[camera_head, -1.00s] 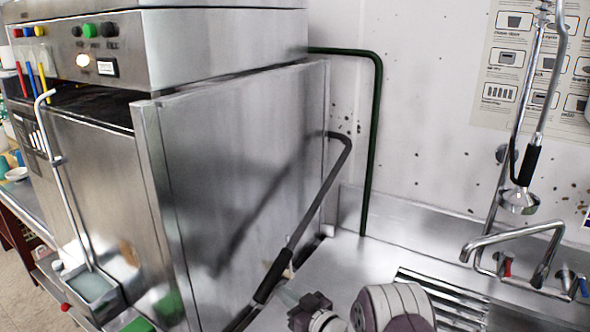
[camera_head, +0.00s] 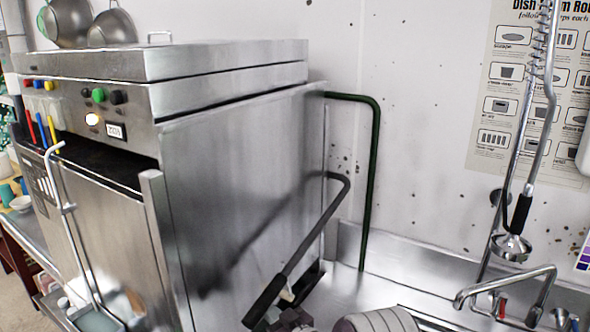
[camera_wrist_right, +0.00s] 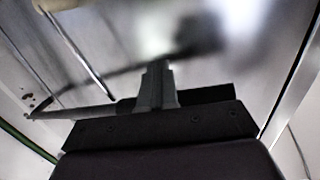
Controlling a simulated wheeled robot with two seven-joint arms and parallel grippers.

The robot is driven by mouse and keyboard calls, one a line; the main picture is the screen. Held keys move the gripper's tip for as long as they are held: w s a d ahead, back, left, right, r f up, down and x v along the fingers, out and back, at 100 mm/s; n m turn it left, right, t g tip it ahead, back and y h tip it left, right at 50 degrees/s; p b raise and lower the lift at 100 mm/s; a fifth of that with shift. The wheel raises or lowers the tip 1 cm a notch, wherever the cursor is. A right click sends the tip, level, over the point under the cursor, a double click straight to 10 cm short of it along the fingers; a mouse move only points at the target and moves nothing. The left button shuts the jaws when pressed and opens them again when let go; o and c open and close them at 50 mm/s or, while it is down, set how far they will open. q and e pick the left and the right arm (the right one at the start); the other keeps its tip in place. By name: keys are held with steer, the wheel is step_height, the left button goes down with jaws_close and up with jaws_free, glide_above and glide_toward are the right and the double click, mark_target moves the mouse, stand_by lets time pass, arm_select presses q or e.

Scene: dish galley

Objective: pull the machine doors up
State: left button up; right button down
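The dish machine is a steel box with a right side door panel (camera_head: 235,170) and a front panel (camera_head: 100,225). A dark lever (camera_head: 318,222) bends from the rear of its right side and slopes down toward the front, ending in a black grip (camera_head: 266,300). My right gripper (camera_head: 287,298) is at that grip, low in the head view. In the right wrist view its grey fingers (camera_wrist_right: 157,84) are together across the dark grip (camera_wrist_right: 215,95); the contact faces are hidden. The front panel sits just under the control box, with a dark gap showing. My left gripper is out of view.
A green pipe (camera_head: 370,170) rises behind the machine. To the right are a spray hose (camera_head: 515,235), a faucet (camera_head: 505,285) and the steel sink counter (camera_head: 345,290). Metal bowls (camera_head: 70,22) sit on top of the machine. A thin upright bar (camera_head: 72,220) stands at its front.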

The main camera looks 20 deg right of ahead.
step_height(320, 180, up, 26)
steer(key=p, duration=2.1)
steer(key=w+d+r, duration=0.2)
steer(key=d+r, duration=0.1)
steer(key=r, duration=0.6)
steer(key=w+d+r, duration=0.2)
steer(key=d+r, duration=0.1)
steer(key=r, duration=0.6)
steer(key=s+d+f, duration=0.3)
steer(key=s, duration=0.6)
